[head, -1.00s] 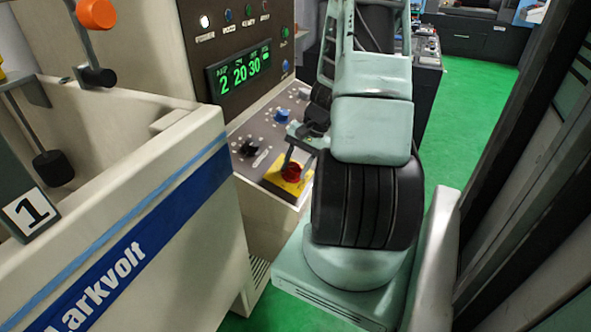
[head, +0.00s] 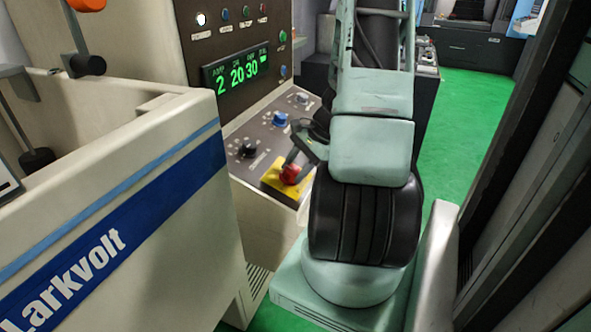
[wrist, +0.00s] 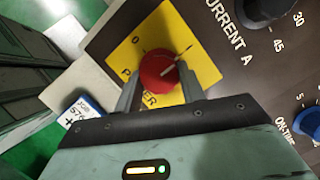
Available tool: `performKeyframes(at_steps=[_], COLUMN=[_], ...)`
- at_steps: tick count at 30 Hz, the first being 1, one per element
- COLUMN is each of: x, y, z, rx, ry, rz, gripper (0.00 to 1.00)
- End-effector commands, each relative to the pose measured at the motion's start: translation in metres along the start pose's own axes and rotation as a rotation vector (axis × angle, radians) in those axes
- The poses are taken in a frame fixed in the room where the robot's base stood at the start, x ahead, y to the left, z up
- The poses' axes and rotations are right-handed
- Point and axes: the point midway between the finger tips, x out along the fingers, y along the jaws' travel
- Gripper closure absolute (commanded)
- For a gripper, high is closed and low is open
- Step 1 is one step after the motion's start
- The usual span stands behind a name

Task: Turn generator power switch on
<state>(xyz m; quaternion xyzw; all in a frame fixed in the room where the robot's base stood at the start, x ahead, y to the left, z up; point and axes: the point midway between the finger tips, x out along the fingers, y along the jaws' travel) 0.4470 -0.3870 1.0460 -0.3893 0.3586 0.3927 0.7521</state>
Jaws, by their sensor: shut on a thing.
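The generator power switch is a red knob (head: 290,174) on a yellow plate (head: 268,181) at the near end of the sloped control panel. The red knob shows large in the wrist view (wrist: 158,69), with part of the word POWER and a 0 on the yellow plate (wrist: 205,69). A pale line on the knob points to the upper right, toward a dark mark and away from the 0. My gripper (wrist: 158,88) is shut on the red knob, one finger at each side. In the head view my gripper (head: 293,162) partly hides the knob.
Other knobs sit close by: a black one (head: 249,150) and a blue one (head: 280,119). A lit green display (head: 240,75) stands above the panel. The white Larkvolt tank (head: 120,240) is at left. Green floor (head: 455,130) is open at right.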

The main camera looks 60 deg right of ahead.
Motion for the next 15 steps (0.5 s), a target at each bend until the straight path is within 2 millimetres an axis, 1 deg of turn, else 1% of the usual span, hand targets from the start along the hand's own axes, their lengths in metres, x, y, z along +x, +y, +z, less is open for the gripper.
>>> performKeyframes(at_steps=[11,12,14,15], x=[0.0002,0.0002,0.0002,0.0002], y=[0.0004,0.0004,0.0004,0.0004], z=[0.0001,0.0001,0.0001,0.0000], rx=[0.010,0.010,0.009,0.009], ry=[-0.001,-0.001,-0.001,-0.001], rz=[-0.002,-0.002,-0.002,-0.002], gripper=[0.83,0.58,0.41,0.39])
